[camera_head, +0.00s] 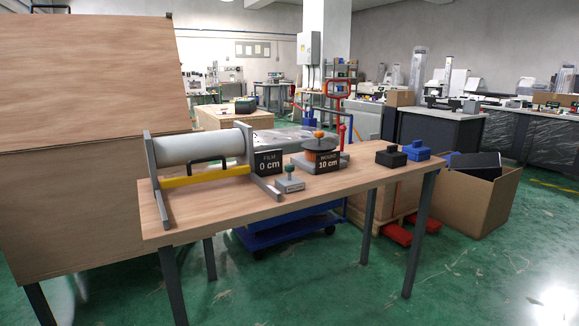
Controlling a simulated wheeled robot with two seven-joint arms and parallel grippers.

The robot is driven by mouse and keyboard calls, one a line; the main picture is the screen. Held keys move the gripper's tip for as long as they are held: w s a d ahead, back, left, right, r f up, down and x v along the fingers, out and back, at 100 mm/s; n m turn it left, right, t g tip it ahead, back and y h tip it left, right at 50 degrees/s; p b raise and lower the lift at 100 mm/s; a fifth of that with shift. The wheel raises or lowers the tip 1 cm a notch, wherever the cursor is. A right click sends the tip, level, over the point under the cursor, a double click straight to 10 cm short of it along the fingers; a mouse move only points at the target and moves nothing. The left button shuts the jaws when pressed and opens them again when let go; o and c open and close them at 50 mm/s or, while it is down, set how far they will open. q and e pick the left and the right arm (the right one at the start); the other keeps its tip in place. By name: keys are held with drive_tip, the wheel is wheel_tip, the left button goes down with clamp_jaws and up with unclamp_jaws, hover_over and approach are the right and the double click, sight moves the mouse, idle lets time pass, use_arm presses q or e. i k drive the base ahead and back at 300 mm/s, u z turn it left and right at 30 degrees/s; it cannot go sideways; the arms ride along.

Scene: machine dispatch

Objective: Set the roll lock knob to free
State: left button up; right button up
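A small grey-green knob (289,171) stands upright on a grey block (290,185) with a small light label on its front. It is near the front edge of the wooden table, beside the film stand; it may be the roll lock knob, but its label is too small to read. A white film roll (200,147) lies across a grey stand (151,172) with a yellow bar (205,176) and a dark handle in front. A black display (268,163) beside it reads "FILM 0 cm". Neither of my grippers is in view.
The wooden table (365,178) also bears an orange spool (321,152), a display (328,163) reading "MOUNT 10 cm", and black (391,157) and blue (416,151) blocks. A large wooden panel (85,150) stands at left. A cardboard box (472,205) sits right. Green floor is clear in front.

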sight(288, 168)
drive_tip(key=z, duration=0.35)
drive_tip(key=k, duration=0.25)
drive_tip(key=u, duration=1.3)
drive_tip(key=i, duration=1.9)
drive_tip(key=z, duration=0.5)
